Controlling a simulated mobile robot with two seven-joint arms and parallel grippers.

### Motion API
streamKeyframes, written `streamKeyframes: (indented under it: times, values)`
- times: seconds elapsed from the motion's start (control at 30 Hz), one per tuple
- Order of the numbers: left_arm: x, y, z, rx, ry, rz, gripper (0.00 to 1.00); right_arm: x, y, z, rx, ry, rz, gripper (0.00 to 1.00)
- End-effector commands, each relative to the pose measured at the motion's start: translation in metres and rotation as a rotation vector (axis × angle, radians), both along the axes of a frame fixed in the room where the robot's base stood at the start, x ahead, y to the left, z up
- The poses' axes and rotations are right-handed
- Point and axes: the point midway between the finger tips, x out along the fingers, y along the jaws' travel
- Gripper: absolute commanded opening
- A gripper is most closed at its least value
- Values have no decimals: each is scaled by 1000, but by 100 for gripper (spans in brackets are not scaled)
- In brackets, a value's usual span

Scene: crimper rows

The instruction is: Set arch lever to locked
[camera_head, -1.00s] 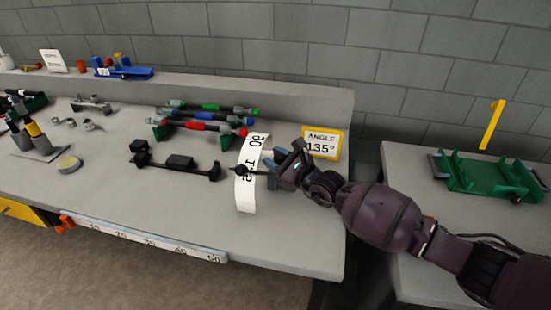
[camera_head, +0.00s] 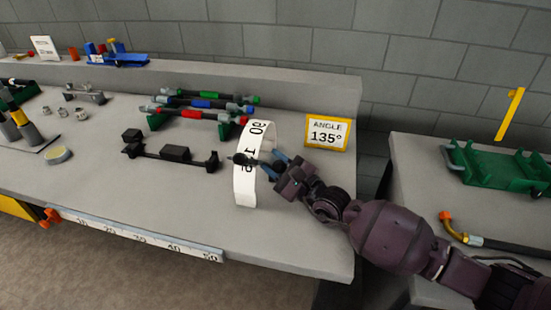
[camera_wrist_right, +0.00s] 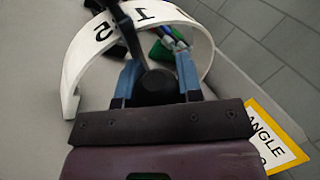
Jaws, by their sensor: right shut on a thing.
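The white arch (camera_head: 245,190) with printed numbers stands on the bench, and it also shows in the right wrist view (camera_wrist_right: 75,70). The black lever (camera_wrist_right: 127,32) passes by the arch, and its round black knob (camera_wrist_right: 156,88) sits between the blue fingers of my right gripper (camera_wrist_right: 157,80). In the head view my right gripper (camera_head: 274,168) is beside the arch on its right, shut on the lever's knob. The lever's dark end (camera_head: 240,158) shows at the arch. The lever's pivot is not clear. My left gripper is not in view.
A yellow-framed sign reading "ANGLE 135°" (camera_head: 327,132) stands behind my right gripper. A black fixture (camera_head: 174,154) and a rack of coloured tools (camera_head: 205,108) lie left of the arch. A green tray (camera_head: 495,168) and a hose (camera_head: 500,245) are on the right table.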

Motion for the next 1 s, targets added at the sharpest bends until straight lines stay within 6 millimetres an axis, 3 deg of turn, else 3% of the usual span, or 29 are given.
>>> streamKeyframes:
  times: [0.4, 0.43, 0.57, 1.0]
  values:
    - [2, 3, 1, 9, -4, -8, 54, -1, 0, -1, -9, -26, -2, 0]
    - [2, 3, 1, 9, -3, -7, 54, -1, 0, -1, -9, -26, -2, 38]
    - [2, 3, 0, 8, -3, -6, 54, -1, 0, -1, -9, -25, -1, 58]
    - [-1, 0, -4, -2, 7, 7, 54, -9, -9, -5, -11, -23, -2, 59]
